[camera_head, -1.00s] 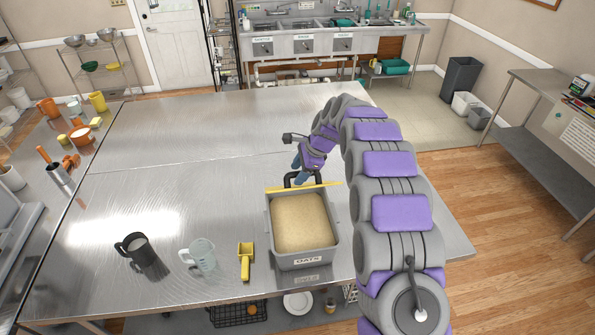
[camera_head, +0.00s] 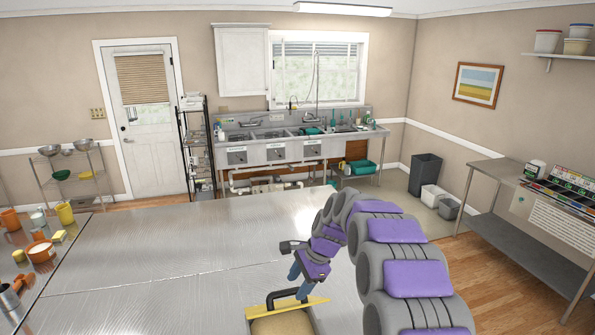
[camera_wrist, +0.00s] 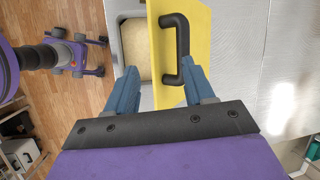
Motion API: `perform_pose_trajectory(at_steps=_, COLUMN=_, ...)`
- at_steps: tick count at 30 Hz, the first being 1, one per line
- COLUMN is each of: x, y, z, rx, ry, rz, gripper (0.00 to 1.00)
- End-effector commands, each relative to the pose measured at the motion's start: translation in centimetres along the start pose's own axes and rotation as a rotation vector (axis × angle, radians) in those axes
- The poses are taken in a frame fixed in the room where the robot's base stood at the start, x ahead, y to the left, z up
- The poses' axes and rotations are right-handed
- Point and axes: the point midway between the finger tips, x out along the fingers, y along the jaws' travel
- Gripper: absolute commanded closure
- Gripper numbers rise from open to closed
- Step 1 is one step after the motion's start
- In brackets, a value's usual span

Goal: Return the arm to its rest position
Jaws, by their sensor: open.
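My arm stretches forward over the steel table. My gripper (camera_head: 299,281) is at its far end, with blue fingers pointing down; in the wrist view its fingers (camera_wrist: 163,85) are spread apart. A black handle (camera_wrist: 180,50) on a yellow lid (camera_wrist: 160,70) shows just beyond the fingertips, nearest the right finger. I cannot tell whether they touch. In the head view the yellow lid (camera_head: 306,307) appears nearly edge-on at the far rim of the grey bin (camera_head: 318,321). Pale oats show inside the bin, which is cut off by the lower edge.
The steel table (camera_head: 150,250) is clear beyond the bin. Orange and yellow containers (camera_head: 65,213) stand at left. A three-basin sink (camera_head: 290,150) is at the back wall. A side table (camera_head: 530,195) and grey bins (camera_head: 425,175) stand at right.

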Motion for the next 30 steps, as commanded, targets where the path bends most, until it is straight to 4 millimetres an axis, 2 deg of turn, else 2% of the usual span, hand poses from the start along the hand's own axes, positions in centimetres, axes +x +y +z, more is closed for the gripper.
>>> perform_pose_trajectory(at_steps=1, x=0.3, y=1.6, z=0.2, rx=-0.039, ry=0.008, rz=0.009, gripper=0.47)
perform_pose_trajectory(at_steps=11, x=0.4, y=12.8, z=1.6, rx=-0.336, ry=0.059, rz=0.116, gripper=0.47)
perform_pose_trajectory(at_steps=19, x=1.3, y=23.3, z=1.8, rx=-0.571, ry=0.082, rz=0.208, gripper=0.47)
perform_pose_trajectory(at_steps=26, x=3.3, y=32.9, z=1.6, rx=-0.762, ry=0.086, rz=0.3, gripper=0.47)
perform_pose_trajectory(at_steps=30, x=5.2, y=38.7, z=1.7, rx=-0.873, ry=0.084, rz=0.359, gripper=0.47)
